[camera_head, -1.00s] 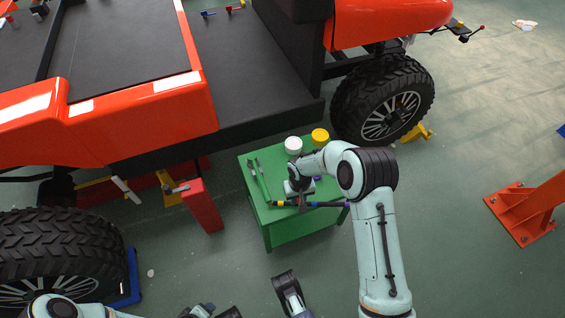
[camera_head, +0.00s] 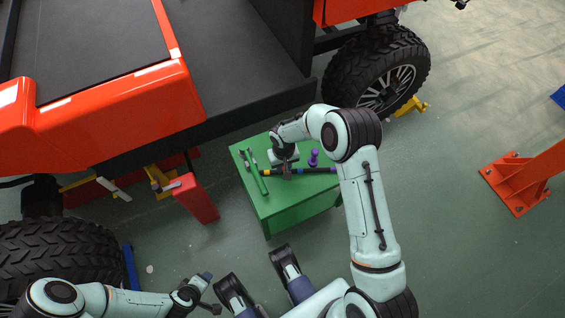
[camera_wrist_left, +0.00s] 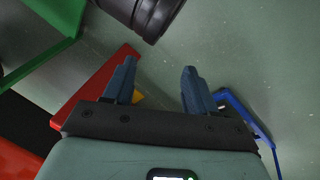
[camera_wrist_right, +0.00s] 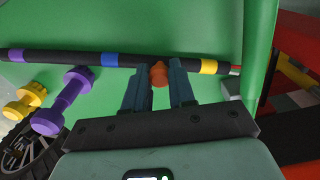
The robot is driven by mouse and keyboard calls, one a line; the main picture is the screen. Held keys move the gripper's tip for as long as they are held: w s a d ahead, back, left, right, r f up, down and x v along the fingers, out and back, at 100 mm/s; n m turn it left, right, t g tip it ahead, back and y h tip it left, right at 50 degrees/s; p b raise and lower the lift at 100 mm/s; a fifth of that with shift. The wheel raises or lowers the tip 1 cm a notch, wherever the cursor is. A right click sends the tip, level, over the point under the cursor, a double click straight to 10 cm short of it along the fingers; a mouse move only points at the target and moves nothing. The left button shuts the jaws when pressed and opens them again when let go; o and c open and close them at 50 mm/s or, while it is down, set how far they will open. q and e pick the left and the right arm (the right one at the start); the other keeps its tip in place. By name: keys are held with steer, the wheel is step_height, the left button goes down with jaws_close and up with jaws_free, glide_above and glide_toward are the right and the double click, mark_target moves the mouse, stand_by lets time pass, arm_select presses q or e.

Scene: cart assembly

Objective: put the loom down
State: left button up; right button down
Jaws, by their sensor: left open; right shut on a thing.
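The loom is a thin black bar with purple, blue and yellow bands, seen in the right wrist view (camera_wrist_right: 130,61) and the head view (camera_head: 318,170). It lies across the top of the green table (camera_head: 300,205), very close to the surface; I cannot tell whether it touches. My right gripper (camera_head: 286,172) is shut on the loom at an orange piece (camera_wrist_right: 158,73) between its fingers, nearer the yellow-banded end. My left gripper (camera_head: 210,292) is open and empty, low in front of the table. Its spread fingers show in the left wrist view (camera_wrist_left: 157,82).
A green-handled tool (camera_head: 256,175) lies at the table's left side. A purple dumbbell-shaped piece (camera_wrist_right: 62,100) and a yellow one (camera_wrist_right: 25,102) stand beside the loom. The orange vehicle (camera_head: 120,110) is behind the table. A red block (camera_head: 196,198) stands to the left.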

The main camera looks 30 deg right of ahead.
steer(key=shift+f, duration=0.15)
steer(key=c, duration=0.9)
jaws_free()
steer(key=shift+c, duration=0.2)
